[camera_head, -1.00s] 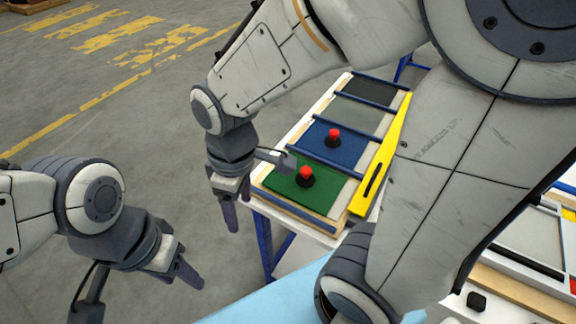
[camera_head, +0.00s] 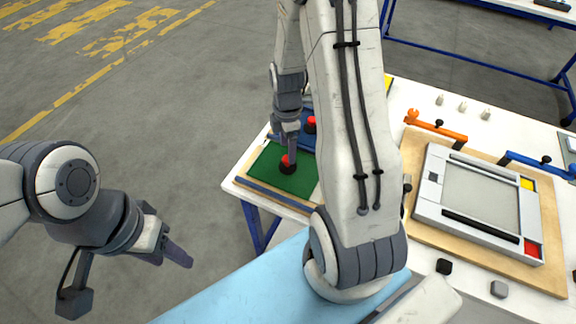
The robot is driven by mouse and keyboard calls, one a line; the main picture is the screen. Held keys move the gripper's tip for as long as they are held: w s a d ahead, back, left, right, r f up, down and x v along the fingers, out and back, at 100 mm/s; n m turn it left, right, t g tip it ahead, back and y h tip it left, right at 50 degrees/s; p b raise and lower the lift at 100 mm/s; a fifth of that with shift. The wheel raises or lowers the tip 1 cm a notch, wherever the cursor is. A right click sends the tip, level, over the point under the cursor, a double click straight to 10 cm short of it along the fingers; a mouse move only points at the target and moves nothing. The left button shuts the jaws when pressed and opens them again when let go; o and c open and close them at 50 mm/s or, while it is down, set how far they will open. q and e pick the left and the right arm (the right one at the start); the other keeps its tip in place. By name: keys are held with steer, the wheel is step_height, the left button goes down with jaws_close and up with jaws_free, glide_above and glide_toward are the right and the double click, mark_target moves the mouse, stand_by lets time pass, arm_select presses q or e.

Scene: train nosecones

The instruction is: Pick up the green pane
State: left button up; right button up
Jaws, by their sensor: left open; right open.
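The green pane (camera_head: 262,166) lies flat at the near left end of a wooden rack (camera_head: 244,180) on the white table. A red knob on a black base (camera_head: 288,166) stands on the pane. My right gripper (camera_head: 289,146) points down over this knob and is open; a finger overlaps the knob in view, and I cannot tell if they touch. Part of the pane's right side is hidden behind my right arm. My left gripper (camera_head: 168,244) is open and empty, off the table over the floor at the left.
A blue pane (camera_head: 307,142) with another red knob (camera_head: 311,122) lies just behind the green one, partly hidden by my arm. A framed grey panel (camera_head: 480,195) on a wooden board, with orange (camera_head: 436,129) and blue (camera_head: 540,166) clamps, stands at the right.

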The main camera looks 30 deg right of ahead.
mark_target(288, 164)
steer(key=shift+f+p, duration=0.7)
steer(key=shift+f, duration=1.85)
jaws_close()
steer(key=shift+r, duration=0.1)
